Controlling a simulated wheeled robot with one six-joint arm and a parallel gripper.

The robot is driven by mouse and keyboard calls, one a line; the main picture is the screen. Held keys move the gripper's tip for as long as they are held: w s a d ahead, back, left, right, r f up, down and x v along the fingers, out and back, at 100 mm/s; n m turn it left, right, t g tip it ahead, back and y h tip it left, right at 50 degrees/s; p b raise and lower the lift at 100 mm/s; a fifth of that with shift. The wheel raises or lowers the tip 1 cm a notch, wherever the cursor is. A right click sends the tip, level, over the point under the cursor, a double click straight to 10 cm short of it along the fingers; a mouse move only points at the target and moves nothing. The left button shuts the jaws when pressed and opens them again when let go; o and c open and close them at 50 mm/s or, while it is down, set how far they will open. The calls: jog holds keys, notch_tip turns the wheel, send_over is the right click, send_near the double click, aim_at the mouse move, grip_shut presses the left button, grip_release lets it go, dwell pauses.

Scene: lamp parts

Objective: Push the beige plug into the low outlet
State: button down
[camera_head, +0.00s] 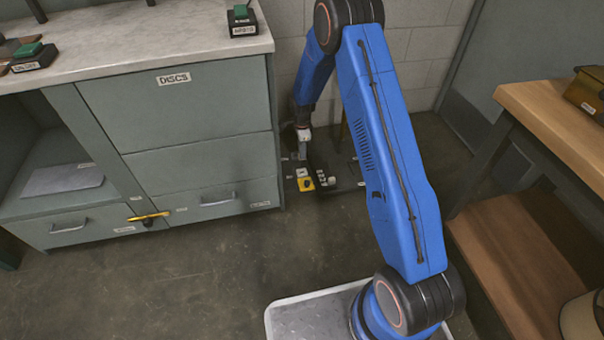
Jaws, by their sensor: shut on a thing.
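My blue arm reaches down to the floor beside the grey cabinet. My gripper (303,153) is small in this view and points down, shut on what I take to be the beige plug, which is too small and too covered to make out clearly. Just below the gripper, low by the floor, is a yellow plate (306,185) with a dark middle, with a pale piece beside it. I cannot tell which of these low fittings is the outlet, or whether the plug touches it.
The grey cabinet (190,115) marked DISCS stands close on the gripper's left. A dark board (345,170) with pale labelled pieces lies on its right. A wooden bench (560,115) stands at the right. The floor in front of the cabinet is clear.

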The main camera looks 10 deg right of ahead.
jog(key=shift+f, duration=2)
jog(key=shift+f, duration=0.15)
jog(key=shift+f, duration=1.6)
jog(key=shift+f, duration=1.15)
dwell(3.1)
